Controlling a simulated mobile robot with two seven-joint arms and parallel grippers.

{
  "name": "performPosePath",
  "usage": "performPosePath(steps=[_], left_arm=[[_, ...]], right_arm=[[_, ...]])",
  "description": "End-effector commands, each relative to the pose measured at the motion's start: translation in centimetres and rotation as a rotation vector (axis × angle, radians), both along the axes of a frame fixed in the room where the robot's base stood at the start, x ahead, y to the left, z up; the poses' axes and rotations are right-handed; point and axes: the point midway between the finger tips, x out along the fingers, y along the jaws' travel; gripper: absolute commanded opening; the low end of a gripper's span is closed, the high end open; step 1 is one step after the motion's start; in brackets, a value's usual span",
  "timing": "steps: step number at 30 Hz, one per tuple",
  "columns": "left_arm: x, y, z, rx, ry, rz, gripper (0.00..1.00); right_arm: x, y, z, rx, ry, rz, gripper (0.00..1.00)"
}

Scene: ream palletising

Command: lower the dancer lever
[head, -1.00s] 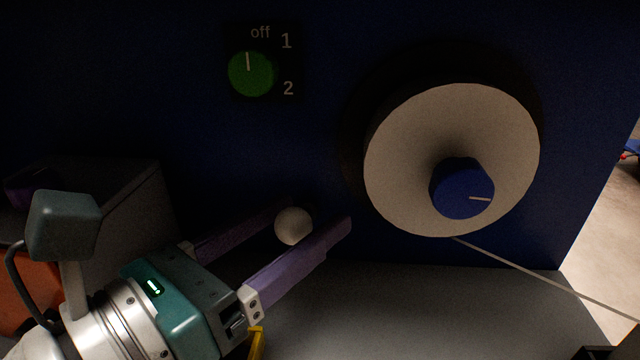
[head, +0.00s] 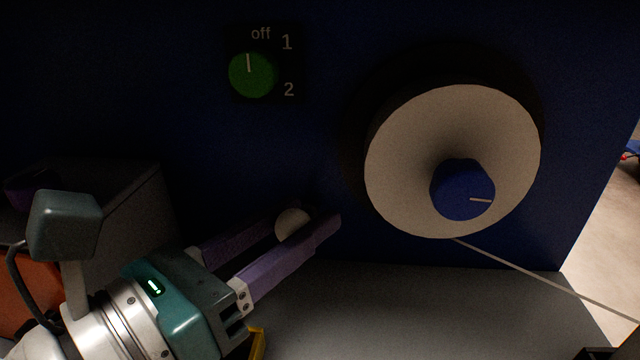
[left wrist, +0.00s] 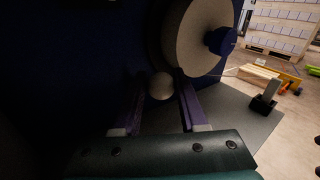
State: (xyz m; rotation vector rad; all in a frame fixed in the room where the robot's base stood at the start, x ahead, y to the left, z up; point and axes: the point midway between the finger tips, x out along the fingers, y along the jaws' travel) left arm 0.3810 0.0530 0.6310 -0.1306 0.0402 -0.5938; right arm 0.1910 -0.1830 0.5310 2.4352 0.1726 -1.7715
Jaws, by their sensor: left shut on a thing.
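The dancer lever shows only as a pale round knob (head: 292,224) low on the dark blue machine face; the rest of the lever is hidden. My left gripper (head: 308,222) comes in from the left. Its two purple fingers are shut on the knob, one on each side. In the left wrist view the knob (left wrist: 160,86) sits between the fingers (left wrist: 161,92) near their tips. My right gripper is not in view.
A large pale reel (head: 405,150) with a blue hub (head: 462,189) stands right of the knob. A thin line runs from it to the lower right. A green switch knob (head: 252,74) points to off. A grey box (head: 125,205) stands at the left. A grey surface (head: 400,310) lies below.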

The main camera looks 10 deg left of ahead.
Motion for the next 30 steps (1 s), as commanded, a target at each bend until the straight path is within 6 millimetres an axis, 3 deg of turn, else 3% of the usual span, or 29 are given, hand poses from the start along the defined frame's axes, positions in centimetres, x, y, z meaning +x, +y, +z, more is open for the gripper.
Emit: performPosePath(steps=[26, 30], left_arm=[[-0.1, -0.1, -0.3, -0.004, 0.008, -0.004, 0.0], [-0.2, -0.1, -1.0, -0.004, -0.013, -0.004, 0.0]], right_arm=[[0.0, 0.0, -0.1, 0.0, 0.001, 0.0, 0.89], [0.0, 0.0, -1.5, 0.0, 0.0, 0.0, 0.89]])
